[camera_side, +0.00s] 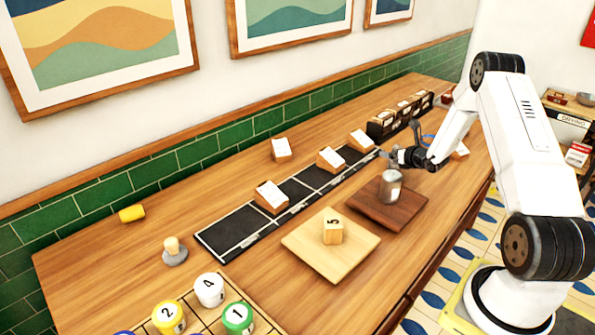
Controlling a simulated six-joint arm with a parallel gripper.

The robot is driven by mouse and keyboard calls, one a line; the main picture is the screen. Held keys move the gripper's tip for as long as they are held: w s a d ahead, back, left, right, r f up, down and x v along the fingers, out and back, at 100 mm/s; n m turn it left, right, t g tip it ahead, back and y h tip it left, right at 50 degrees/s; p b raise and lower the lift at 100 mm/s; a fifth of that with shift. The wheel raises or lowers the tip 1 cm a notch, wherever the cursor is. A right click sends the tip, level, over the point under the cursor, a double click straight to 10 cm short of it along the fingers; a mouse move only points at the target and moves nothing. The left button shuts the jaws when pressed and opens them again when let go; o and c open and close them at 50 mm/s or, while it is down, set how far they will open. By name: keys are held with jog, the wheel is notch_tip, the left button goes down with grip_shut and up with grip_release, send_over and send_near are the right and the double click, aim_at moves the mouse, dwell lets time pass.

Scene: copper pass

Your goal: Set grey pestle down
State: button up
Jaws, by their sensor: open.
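A grey metallic cylinder (390,188) with a pale patch on its side stands upright on a dark brown board (412,214). It may be the grey pestle, but I cannot tell for sure. My gripper (397,152) is open, just behind and above the cylinder, and appears apart from it. The finger shapes are small and dark, and I see nothing held between them. A squat grey piece with a wooden knob (174,249) stands alone at the front left of the table.
A light wooden board (330,268) holds a wooden block marked 5 (332,232). A black sectioned strip (233,235) has several card-topped blocks near it. A yellow cylinder (131,213) lies near the wall. Numbered pots (209,290) stand at the front.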

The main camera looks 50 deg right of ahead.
jog(key=shift+r, duration=0.15)
jog(key=v, duration=1.2)
